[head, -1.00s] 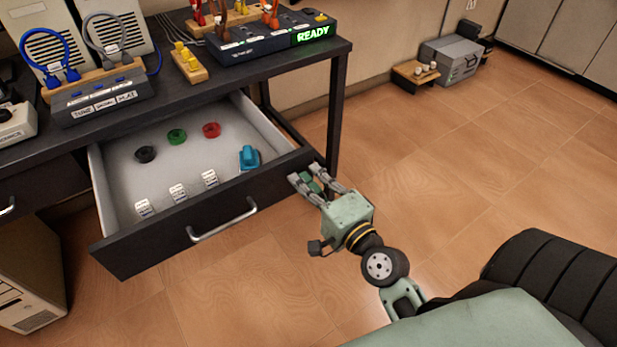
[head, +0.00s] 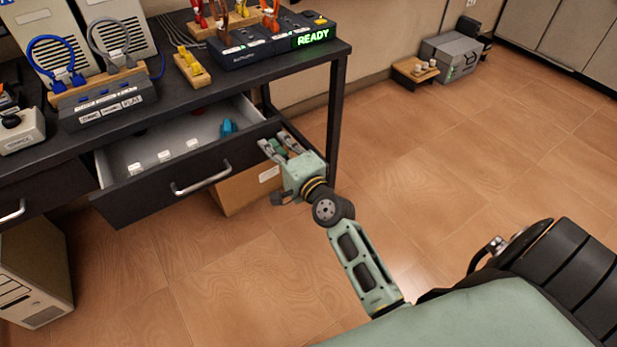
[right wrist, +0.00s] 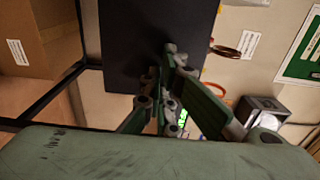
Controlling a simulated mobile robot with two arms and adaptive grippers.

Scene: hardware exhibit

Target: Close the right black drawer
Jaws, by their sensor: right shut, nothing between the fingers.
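The right black drawer (head: 150,202) stands partly open under the desk in the head view, with a silver handle (head: 201,179) on its front. Inside it lie several white labelled pieces and a blue item (head: 228,127); the back of the drawer is hidden under the desktop. My right gripper (head: 279,144) is shut and empty, with its fingertips at the right end of the drawer front. In the right wrist view the fingers (right wrist: 170,90) show before a dark panel (right wrist: 150,45). My left gripper is not in view.
The black desk (head: 200,98) carries a device reading READY (head: 315,36) and cable racks. A cardboard box (head: 245,190) stands on the floor behind the drawer. A desk leg (head: 336,120) is just right of my gripper. Open floor lies to the right.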

